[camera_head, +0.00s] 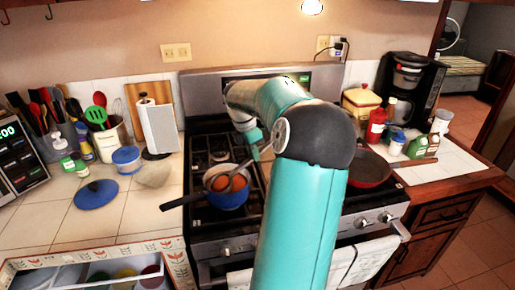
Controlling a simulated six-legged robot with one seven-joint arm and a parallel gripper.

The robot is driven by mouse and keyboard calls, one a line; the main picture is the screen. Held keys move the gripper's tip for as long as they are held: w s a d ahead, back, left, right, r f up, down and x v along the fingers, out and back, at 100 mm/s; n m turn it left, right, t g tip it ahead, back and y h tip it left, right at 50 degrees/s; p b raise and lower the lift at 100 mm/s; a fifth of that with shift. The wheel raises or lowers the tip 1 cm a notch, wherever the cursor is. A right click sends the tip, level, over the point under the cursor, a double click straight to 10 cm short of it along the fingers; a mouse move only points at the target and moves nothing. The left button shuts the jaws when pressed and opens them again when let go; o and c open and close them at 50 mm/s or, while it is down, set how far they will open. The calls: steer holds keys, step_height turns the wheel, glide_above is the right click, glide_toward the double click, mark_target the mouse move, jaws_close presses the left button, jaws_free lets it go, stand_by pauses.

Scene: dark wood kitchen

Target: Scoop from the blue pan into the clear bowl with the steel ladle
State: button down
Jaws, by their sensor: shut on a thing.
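The blue pan (229,202) sits on the front left of the stove, its dark handle pointing left over the counter. Orange-red food shows inside it. The clear bowl (153,175) stands on the tiled counter left of the stove. My gripper (254,138) is above and slightly right of the pan, shut on the steel ladle (241,168). The ladle slants down to the left, and its lower end is at the pan. My own arm hides part of the gripper, and I cannot tell how deep the ladle's cup sits in the food.
A blue lid (97,194) lies left of the bowl. A blue-lidded tub (127,159) and a paper towel roll (159,127) stand behind it. A red pan (369,169) is on the stove's right side. An open drawer (110,272) is at the lower left.

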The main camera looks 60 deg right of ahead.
steer(key=shift+s+d+r, duration=0.1)
steer(key=shift+d+r, duration=0.1)
steer(key=shift+r, duration=1.75)
steer(key=shift+s+d+r, duration=0.1)
steer(key=shift+d+r, duration=0.05)
steer(key=shift+r, duration=1.8)
steer(key=shift+s+d+r, duration=0.1)
steer(key=shift+d+r, duration=0.05)
steer(key=shift+r, duration=0.15)
steer(key=shift+s+d+r+t+y, duration=0.5)
steer(key=shift+d+r+y, duration=0.2)
steer(key=shift+y, duration=0.1)
steer(key=shift+a, duration=0.2)
